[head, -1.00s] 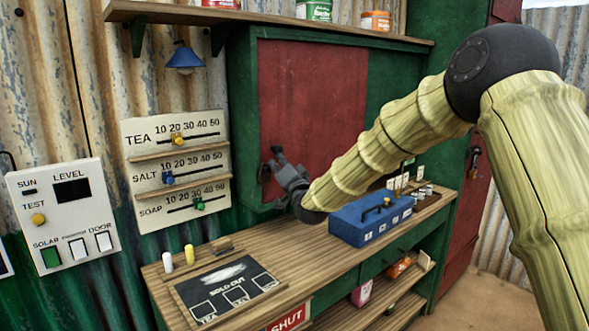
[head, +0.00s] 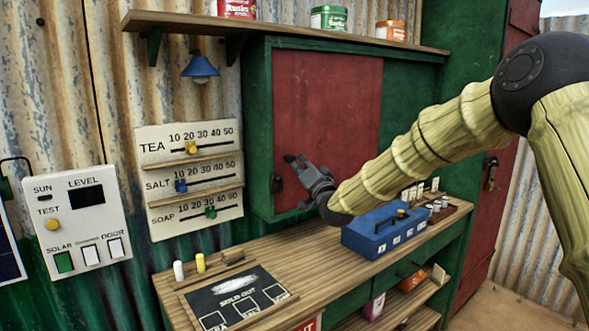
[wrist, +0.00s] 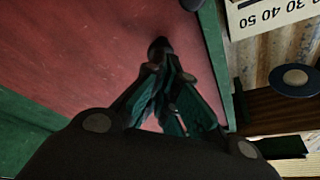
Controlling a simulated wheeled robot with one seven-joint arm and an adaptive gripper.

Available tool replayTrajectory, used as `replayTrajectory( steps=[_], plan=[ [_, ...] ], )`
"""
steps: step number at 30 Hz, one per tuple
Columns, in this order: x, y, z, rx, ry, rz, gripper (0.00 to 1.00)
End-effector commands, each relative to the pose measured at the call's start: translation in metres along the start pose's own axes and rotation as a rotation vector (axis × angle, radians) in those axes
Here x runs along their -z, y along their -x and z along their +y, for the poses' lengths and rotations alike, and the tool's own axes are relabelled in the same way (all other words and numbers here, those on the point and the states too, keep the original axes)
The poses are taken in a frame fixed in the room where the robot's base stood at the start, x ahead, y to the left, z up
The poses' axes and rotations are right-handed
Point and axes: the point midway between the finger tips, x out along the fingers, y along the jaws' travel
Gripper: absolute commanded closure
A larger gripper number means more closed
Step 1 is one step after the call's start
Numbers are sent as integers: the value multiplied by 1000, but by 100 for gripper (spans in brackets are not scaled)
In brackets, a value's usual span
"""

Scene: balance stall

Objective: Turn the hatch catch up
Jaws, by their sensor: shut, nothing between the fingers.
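The hatch (head: 330,125) is a red panel in a green frame on the wall cabinet. A small dark catch (head: 277,184) sits at its lower left edge; it is too small to tell which way its handle points. My gripper (head: 291,160) is shut and empty, just up and right of the catch in the head view, in front of the red panel. In the wrist view the closed fingertips (wrist: 160,46) lie over the red hatch (wrist: 80,50). A dark piece (wrist: 190,4), likely the catch, is cut off at the top edge there. I see no clear contact.
A blue box (head: 385,230) stands on the wooden counter (head: 290,262) below my arm. A price board (head: 190,180) and a blue lamp (head: 200,68) are left of the hatch. A shelf with tins (head: 290,28) runs above it.

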Motion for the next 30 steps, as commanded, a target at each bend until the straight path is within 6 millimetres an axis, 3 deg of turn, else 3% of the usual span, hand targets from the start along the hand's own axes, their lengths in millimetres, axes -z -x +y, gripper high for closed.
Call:
replayTrajectory(
  steps=[16, 21, 30],
  plan=[
    [-2, 78, -3, 0, -1, 0, 100],
    [-1, 88, -4, 0, -1, 0, 100],
    [-1, 90, -4, 1, -1, 0, 100]
  ],
)
